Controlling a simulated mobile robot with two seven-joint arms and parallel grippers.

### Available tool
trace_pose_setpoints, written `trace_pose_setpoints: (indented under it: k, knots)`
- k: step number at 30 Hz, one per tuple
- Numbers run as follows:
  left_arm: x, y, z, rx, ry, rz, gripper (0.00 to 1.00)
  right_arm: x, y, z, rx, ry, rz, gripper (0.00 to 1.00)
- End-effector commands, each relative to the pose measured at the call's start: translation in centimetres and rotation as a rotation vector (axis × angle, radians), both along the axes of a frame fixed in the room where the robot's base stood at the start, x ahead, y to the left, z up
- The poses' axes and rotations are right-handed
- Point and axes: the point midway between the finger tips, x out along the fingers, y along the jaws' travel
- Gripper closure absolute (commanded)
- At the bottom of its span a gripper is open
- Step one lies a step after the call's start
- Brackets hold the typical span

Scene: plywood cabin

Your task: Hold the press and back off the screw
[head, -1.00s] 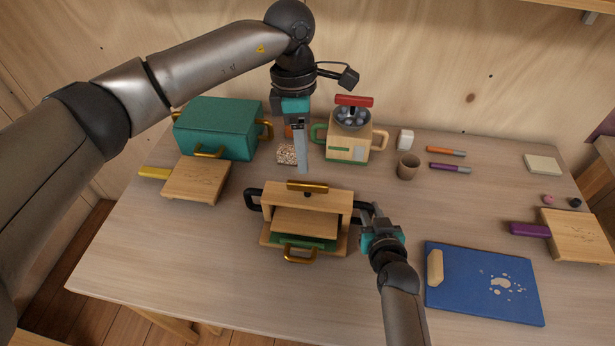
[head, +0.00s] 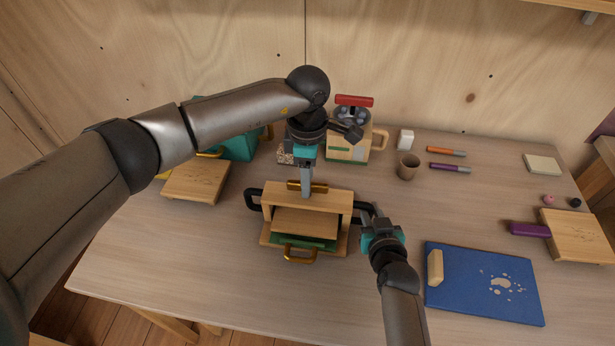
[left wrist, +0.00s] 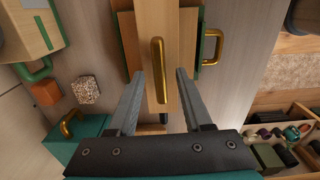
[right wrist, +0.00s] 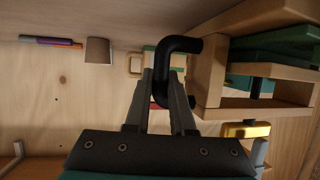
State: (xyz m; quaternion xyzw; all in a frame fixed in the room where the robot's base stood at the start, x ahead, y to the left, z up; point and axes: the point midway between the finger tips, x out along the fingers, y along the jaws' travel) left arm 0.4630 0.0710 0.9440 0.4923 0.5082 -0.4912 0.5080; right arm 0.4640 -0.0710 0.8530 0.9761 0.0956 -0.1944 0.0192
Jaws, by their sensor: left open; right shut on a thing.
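The wooden press (head: 309,203) stands mid-table, with black side handles, a green base and a brass handle (head: 300,254) in front. Its brass screw bar (head: 318,188) lies across the top beam, partly hidden by my left gripper in the head view. My left gripper (head: 307,194) is open above it, pointing down; in the left wrist view the bar (left wrist: 158,70) shows between and beyond the two fingers. My right gripper (head: 371,218) is shut on the press's right black handle (right wrist: 172,62).
A teal box (head: 240,146) and a cutting board (head: 196,180) are at left. A wooden machine with a red handle (head: 354,100) and a brown cup (head: 408,166) stand behind. A blue board (head: 482,284) lies at right. The table front is clear.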

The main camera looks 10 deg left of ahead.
Motion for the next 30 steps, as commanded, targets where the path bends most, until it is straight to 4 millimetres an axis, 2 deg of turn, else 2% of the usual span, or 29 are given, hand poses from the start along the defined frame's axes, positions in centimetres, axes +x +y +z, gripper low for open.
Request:
trace_pose_setpoints:
  k: [10,23,30]
  knots:
    - [-0.03,-0.03,-0.39,-0.001,0.0,0.0,0.51,0.05,0.02,0.11,0.001,-0.003,0.0,1.0]
    - [-0.01,-0.01,-0.34,-0.001,0.0,0.001,0.99,0.05,0.03,0.1,0.0,-0.002,0.0,1.0]
    - [-0.01,0.0,-0.33,-0.001,0.0,0.001,1.0,0.05,0.02,0.1,0.0,-0.002,0.0,1.0]
